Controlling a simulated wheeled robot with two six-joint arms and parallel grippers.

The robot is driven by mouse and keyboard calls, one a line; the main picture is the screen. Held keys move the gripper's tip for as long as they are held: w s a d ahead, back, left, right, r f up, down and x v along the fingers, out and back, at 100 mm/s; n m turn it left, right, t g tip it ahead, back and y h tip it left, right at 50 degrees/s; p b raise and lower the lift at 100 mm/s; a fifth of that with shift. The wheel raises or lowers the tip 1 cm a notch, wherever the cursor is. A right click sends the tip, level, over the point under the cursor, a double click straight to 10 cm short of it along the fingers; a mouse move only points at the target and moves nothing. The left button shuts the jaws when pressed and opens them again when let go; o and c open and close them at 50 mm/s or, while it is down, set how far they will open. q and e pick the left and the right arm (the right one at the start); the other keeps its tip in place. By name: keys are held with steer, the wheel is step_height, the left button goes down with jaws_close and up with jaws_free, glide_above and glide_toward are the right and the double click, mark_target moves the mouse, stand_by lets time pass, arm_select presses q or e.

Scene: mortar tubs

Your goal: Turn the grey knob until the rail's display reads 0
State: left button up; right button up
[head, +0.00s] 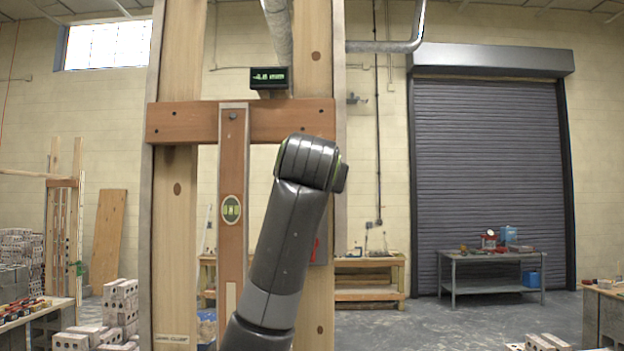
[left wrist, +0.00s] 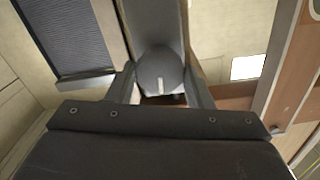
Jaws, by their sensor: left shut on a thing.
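The rail (head: 180,122) is a reddish wooden board fixed across two pale wooden posts. Its small black display (head: 270,85) sits above it with green digits. They look like a negative number in mm, near -4.0, but the first digit is blurred. In the left wrist view the grey knob (left wrist: 160,66), with a pale mark on its face, sits between the two fingers of my left gripper (left wrist: 162,88). The gripper is shut on it. In the head view my dark arm hides the knob and the fingers. My right gripper is in neither view.
A reddish upright board (head: 232,165) with a level vial (head: 230,209) hangs from the rail, just left of my arm. A workbench (head: 490,256) and roller shutter (head: 490,170) are farther back. Blocks (head: 120,300) are stacked at the left.

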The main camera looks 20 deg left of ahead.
arm_select(q)
steer(key=shift+w+f+m+b, duration=0.15)
steer(key=shift+m+b, duration=2.25)
steer(key=shift+m, duration=4.5)
steer(key=shift+s+f+m+b, duration=0.2)
steer(key=shift+m+b, duration=2.15)
steer(key=shift+m, duration=4.55)
steer(key=shift+f, duration=0.1)
steer(key=o, duration=0.6)
steer(key=shift+c, duration=0.2)
steer(key=o, duration=0.4)
steer(key=shift+r, duration=0.2)
steer(key=shift+o, duration=0.2)
